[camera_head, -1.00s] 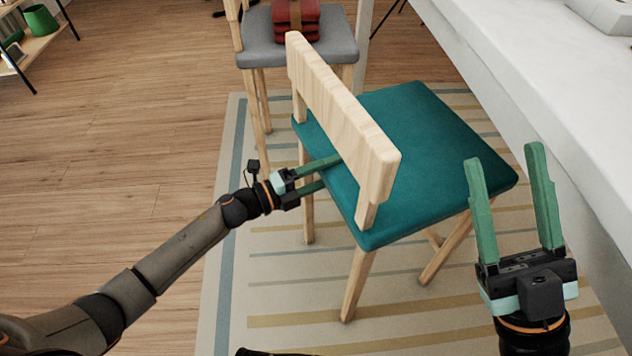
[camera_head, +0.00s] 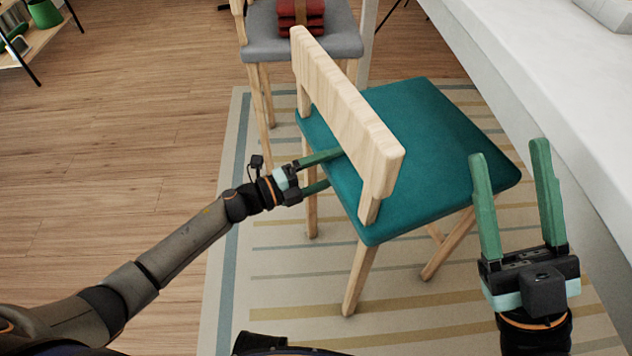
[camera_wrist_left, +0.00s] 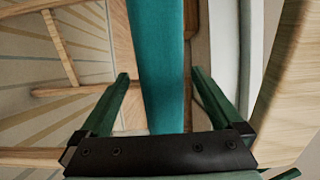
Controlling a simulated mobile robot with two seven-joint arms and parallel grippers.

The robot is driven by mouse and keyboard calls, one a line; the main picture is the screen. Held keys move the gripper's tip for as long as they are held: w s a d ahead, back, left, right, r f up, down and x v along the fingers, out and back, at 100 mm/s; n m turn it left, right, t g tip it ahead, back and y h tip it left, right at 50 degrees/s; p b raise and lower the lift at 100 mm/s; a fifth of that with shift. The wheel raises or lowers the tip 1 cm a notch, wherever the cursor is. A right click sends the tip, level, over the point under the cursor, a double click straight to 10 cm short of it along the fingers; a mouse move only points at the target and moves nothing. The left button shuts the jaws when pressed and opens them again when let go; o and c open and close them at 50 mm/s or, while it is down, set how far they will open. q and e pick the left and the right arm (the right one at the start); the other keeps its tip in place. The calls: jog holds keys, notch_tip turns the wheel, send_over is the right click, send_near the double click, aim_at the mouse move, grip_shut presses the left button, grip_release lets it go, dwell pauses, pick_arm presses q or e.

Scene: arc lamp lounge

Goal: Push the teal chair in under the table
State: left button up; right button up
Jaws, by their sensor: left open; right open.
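The teal chair (camera_head: 425,150) stands on the striped rug, with its wooden backrest toward the left and its seat toward the white table (camera_head: 540,85). The front of the seat is close to the table's side. My left gripper (camera_head: 335,170) is open at the rear edge of the seat, below the backrest. In the left wrist view the teal seat edge (camera_wrist_left: 157,60) runs between the open fingers (camera_wrist_left: 160,85); I cannot tell whether they touch it. My right gripper (camera_head: 506,150) is open and empty, in front of the chair's right corner in the picture.
A grey chair (camera_head: 335,45) with red folded items (camera_head: 302,18) on it stands behind the teal chair. A shelf (camera_head: 35,45) is at the far left. The wood floor (camera_head: 130,140) on the left is clear. A striped rug (camera_head: 290,280) lies under the chair.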

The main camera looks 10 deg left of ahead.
pick_arm(q)
jog(key=shift+a, duration=0.1)
jog(key=p+v, duration=0.1)
jog(key=v, duration=1)
jog(key=shift+s+a+p, duration=0.3)
